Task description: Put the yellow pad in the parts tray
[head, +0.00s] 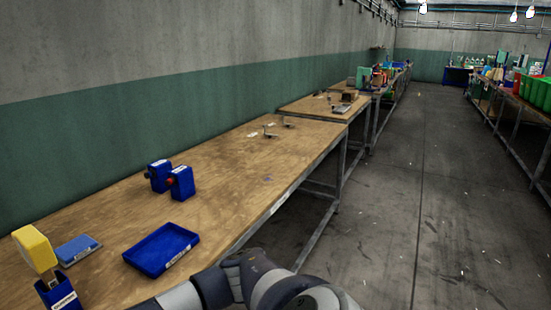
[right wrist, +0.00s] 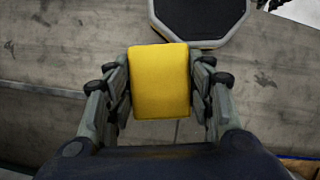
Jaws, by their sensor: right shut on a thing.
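The yellow pad (right wrist: 160,82) is in my right gripper (right wrist: 160,90), with a finger against each side. Bare floor shows beyond it in the right wrist view. My right gripper is outside the head view; only my arm links show at the bottom there. A shallow blue tray with a white label (head: 162,250), apparently the parts tray, lies on the wooden table and looks empty. Another yellow block (head: 34,249) shows at the left edge in the head view, above a blue labelled holder (head: 58,294). My left gripper is not in view.
A flat blue-and-grey piece (head: 77,250) lies left of the tray. Two blue units with red parts (head: 170,180) stand farther back on the wooden table (head: 235,175). More benches line the wall. The floor (head: 400,210) to the right is clear.

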